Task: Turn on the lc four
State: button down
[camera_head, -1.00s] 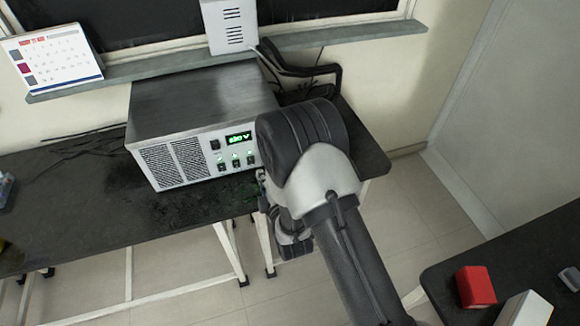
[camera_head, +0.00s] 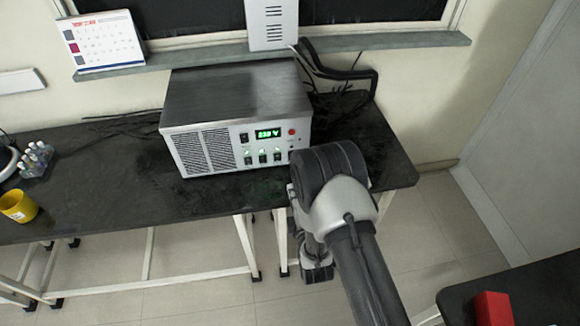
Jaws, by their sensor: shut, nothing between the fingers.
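A grey metal power unit (camera_head: 238,95) sits on the black bench below the window. Its front panel has a green lit display (camera_head: 267,133) that seems to read 230 V. Small green lights and a row of black switches (camera_head: 262,158) are below the display, and a red button (camera_head: 292,132) is to its right. No label reading "lc four" is legible, so I cannot tell which thing it is. My arm reaches up from the lower right, and its bend is just in front of the unit's lower right corner.
The black bench (camera_head: 110,190) is mostly clear left of the unit. A yellow cup (camera_head: 18,206) and small bottles (camera_head: 36,158) stand at its left end. Cables (camera_head: 335,100) lie right of the unit. A red block (camera_head: 493,308) is on another table at the lower right.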

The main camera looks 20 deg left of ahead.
jog(key=b+x, duration=0.3)
jog(key=x, duration=0.8)
jog(key=shift+w+a+f, duration=0.1)
jog(key=shift+w+a, duration=0.05)
jog(key=shift+w, duration=0.15)
